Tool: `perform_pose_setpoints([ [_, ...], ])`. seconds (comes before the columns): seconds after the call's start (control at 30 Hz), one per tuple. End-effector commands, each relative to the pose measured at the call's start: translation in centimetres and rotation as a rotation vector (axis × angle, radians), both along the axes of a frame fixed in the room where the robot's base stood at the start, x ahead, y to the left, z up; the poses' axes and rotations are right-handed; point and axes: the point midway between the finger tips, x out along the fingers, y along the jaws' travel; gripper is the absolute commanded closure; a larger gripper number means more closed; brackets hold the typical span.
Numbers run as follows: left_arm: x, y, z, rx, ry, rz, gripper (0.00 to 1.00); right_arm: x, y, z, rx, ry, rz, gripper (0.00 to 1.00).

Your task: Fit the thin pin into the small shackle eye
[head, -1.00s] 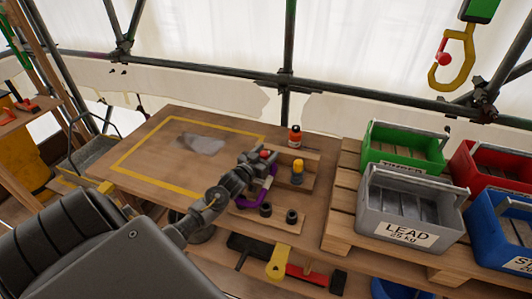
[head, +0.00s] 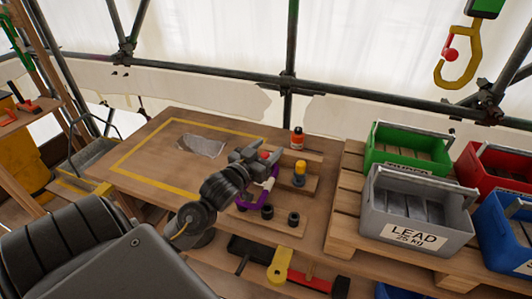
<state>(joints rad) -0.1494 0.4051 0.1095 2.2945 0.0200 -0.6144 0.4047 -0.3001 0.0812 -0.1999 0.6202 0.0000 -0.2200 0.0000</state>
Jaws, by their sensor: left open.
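My left gripper (head: 256,160) is open above the right side of the workbench, its jaws close to a small red piece (head: 264,155). I cannot tell whether the jaws touch it. A purple curved piece, seemingly a shackle (head: 243,205), lies just below the gripper and is partly hidden by it. A small pale piece (head: 268,184) shows at its right side. A yellow-topped piece (head: 300,168) stands upright on a wooden block to the right of the gripper. I cannot make out which piece is the thin pin, or the small eye. My right gripper is not in view.
Two dark rings (head: 293,218) sit on the bench front. An orange bottle (head: 297,138) stands behind. A grey sheet (head: 202,146) lies inside the yellow outline. A yellow hook (head: 459,68) hangs upper right.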

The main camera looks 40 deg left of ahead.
Motion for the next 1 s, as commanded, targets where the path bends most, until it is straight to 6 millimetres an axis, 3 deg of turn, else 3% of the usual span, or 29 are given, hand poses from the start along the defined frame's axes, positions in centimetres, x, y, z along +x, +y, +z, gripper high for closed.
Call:
perform_pose_setpoints([
  [0.2, -0.95, -0.70, 0.45, -0.001, 0.001, 0.000, 0.45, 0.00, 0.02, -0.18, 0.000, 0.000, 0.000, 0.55],
  [1.0, -0.95, -0.71, 0.49, 0.000, 0.001, 0.000, 0.45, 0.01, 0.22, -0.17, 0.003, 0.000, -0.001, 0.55],
])
